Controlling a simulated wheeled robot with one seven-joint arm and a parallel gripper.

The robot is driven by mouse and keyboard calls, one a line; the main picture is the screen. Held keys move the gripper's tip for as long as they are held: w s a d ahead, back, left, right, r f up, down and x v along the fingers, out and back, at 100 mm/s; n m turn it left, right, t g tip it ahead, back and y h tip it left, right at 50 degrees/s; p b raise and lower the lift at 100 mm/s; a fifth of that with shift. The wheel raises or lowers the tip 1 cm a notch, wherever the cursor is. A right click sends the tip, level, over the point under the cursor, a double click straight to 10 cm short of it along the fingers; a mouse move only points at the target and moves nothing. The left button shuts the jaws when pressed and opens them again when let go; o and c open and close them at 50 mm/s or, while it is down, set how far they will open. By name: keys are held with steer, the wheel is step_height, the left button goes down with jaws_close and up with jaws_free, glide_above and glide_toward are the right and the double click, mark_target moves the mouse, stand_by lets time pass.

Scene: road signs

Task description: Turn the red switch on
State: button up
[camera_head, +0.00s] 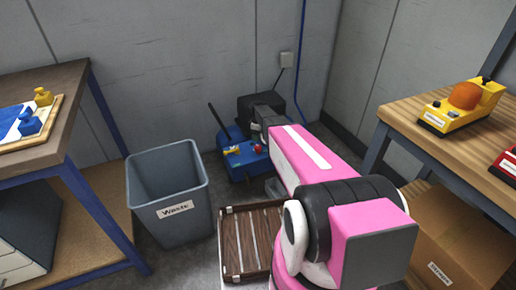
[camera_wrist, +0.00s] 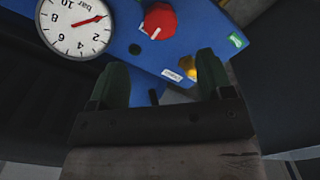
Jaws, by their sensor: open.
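The red switch (camera_wrist: 159,20) is a round red knob with a white mark, set on the blue panel of a machine. In the wrist view it is at the top centre, beyond my fingertips and apart from them. In the head view the red switch (camera_head: 258,148) is a small red spot on the blue machine (camera_head: 238,163) by the back wall. My gripper (camera_wrist: 160,85) is open and empty, its two dark fingers spread below the switch in the wrist view. In the head view my pink arm reaches toward the machine and partly hides it.
A pressure gauge (camera_wrist: 75,25) sits left of the switch, and a yellow part (camera_wrist: 188,66) lies below it. A grey waste bin (camera_head: 168,197) and a wooden pallet (camera_head: 248,240) stand in front of the machine. Workbenches flank both sides, the right one (camera_head: 433,100) holding a yellow device (camera_head: 460,108).

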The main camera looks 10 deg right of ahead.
mark_target(258, 146)
step_height(258, 146, down, 10)
steer(key=shift+r, duration=0.15)
stand_by(0.3)
steer(key=c, duration=0.9)
